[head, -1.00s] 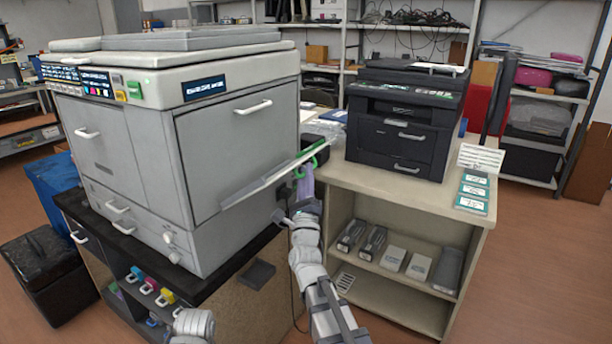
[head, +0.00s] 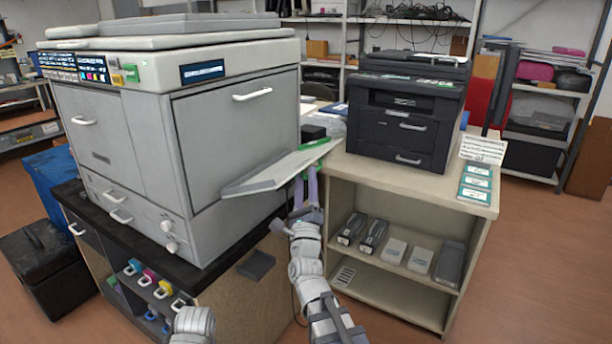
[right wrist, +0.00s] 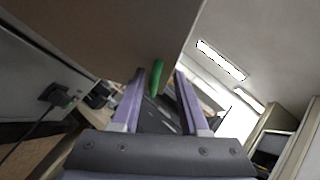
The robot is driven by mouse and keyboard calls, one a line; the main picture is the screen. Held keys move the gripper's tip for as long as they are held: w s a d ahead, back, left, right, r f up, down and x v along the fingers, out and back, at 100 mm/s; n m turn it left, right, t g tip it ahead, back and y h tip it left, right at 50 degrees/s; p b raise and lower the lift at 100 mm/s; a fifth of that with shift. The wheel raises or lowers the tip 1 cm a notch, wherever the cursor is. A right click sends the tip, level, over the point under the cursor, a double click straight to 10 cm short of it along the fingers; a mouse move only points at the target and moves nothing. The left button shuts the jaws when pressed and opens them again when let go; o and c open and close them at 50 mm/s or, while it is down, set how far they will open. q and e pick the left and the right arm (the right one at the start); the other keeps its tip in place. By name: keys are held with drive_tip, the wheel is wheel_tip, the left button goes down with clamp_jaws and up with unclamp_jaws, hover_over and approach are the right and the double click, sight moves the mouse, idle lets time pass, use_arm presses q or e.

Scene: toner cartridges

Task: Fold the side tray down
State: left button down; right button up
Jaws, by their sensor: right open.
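The side tray (head: 268,175) is a light grey flat panel on the right side of the large grey copier (head: 237,130). It stands out from the copier, close to level, with its right end slightly higher in the picture. A green handle (head: 315,144) is on its outer edge. My right gripper (head: 305,178) is open just below that edge, with its purple fingers pointing up. In the right wrist view the green handle (right wrist: 156,78) shows between the two open fingers; I cannot tell whether they touch it. My left gripper is out of view.
A beige counter (head: 420,190) to the right bears a black printer (head: 405,120). A dark cabinet with coloured cartridges (head: 150,280) supports the copier. A blue bin (head: 52,180) is at the left.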

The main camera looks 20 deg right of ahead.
drive_tip(key=v, duration=0.2)
drive_tip(key=shift+s+a+f+b, duration=0.1)
drive_tip(key=shift+s+f+b, duration=0.1)
drive_tip(key=shift+b, duration=0.2)
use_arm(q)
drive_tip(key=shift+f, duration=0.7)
